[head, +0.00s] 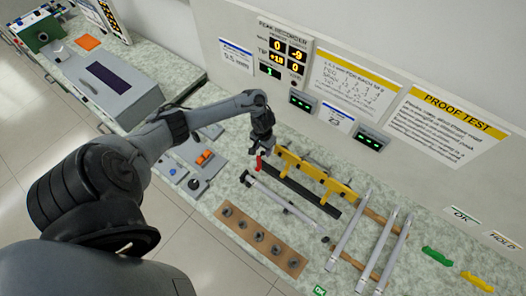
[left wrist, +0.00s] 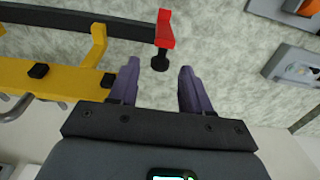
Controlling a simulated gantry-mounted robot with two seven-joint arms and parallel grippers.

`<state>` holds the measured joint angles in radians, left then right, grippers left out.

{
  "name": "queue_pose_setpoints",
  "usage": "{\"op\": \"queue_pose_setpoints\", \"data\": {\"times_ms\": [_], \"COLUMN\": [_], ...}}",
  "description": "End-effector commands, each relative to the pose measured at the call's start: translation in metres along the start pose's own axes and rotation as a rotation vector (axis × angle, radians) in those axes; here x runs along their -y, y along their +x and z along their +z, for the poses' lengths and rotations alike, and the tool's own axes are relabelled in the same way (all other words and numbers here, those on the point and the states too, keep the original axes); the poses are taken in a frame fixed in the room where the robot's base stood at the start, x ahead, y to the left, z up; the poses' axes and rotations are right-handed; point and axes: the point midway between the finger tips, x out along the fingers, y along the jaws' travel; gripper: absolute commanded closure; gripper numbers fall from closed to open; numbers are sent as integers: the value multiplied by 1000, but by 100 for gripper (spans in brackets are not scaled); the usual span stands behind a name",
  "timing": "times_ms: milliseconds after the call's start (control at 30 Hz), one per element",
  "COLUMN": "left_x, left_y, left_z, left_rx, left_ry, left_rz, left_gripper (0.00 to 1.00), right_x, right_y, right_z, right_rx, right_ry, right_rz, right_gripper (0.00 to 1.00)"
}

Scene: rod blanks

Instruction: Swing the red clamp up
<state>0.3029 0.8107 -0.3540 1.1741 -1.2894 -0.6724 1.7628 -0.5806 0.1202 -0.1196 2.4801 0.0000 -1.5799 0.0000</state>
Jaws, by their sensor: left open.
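The red clamp (head: 258,163) is at the left end of a long black bar (head: 300,187) on the bench. In the left wrist view the red clamp (left wrist: 166,28) stands at the end of the dark bar, with a black round knob (left wrist: 160,63) beside it. My left gripper (head: 266,150) is right by the red clamp. In the left wrist view my left gripper (left wrist: 158,75) has its purple fingers apart, with the knob showing between their tips. I cannot tell whether they touch it. My right gripper is not in view.
A yellow frame (head: 315,172) stands just behind the bar. Grey rods on wooden supports (head: 383,250) are at the right. A recorder panel (head: 283,50) is on the back wall.

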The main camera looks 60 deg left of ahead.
Motion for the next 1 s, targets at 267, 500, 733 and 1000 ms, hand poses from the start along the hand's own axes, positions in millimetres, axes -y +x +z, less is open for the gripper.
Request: {"op": "queue_pose_setpoints", "data": {"times_ms": [267,500,733,1000], "left_x": [0,0,0,0], "left_y": [18,19,19,19], "left_z": [0,0,0,0], "left_rx": [-1,-1,-1,-1], "left_ry": [1,1,1,1], "left_rz": [0,0,0,0], "left_gripper": [52,52,79,100], "right_x": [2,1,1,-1], "right_y": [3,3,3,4], "right_z": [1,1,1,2], "right_rx": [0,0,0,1], "right_ry": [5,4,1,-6], "right_rz": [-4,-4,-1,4], "right_gripper": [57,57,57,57]}}
